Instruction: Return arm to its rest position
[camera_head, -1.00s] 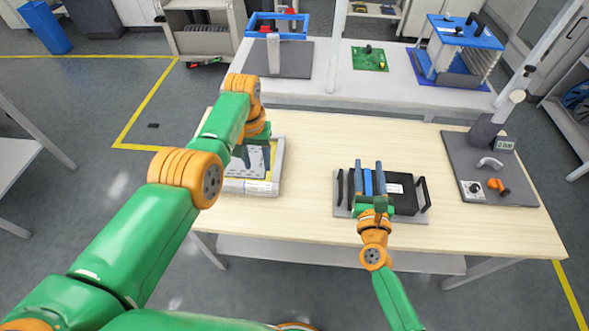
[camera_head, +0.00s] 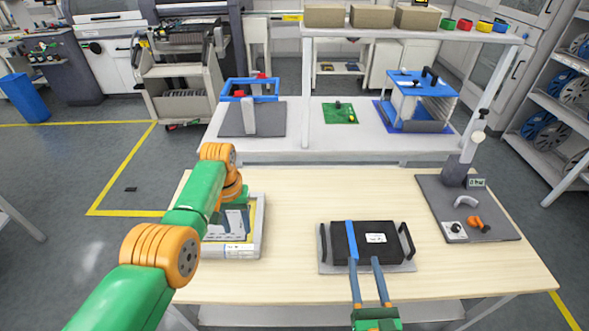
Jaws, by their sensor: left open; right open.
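My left arm comes in from the left, and its gripper (camera_head: 238,222) hangs over a grey tray with yellow edging (camera_head: 240,251) on the left of the wooden table. The arm partly hides that tray. My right gripper (camera_head: 367,262) is at the front edge of the table, its two fingers apart and pointing at a black case (camera_head: 398,252). The case has a handle at each side, a white label and a blue strip, and rests on a grey plate (camera_head: 327,267). Nothing shows between the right fingers.
A grey station board (camera_head: 440,200) with a small display, an orange part (camera_head: 478,223) and a grey curved part lies on the right of the table. Behind stands a white bench (camera_head: 300,145) with a blue frame, a green board (camera_head: 340,113) and a blue rack (camera_head: 425,85).

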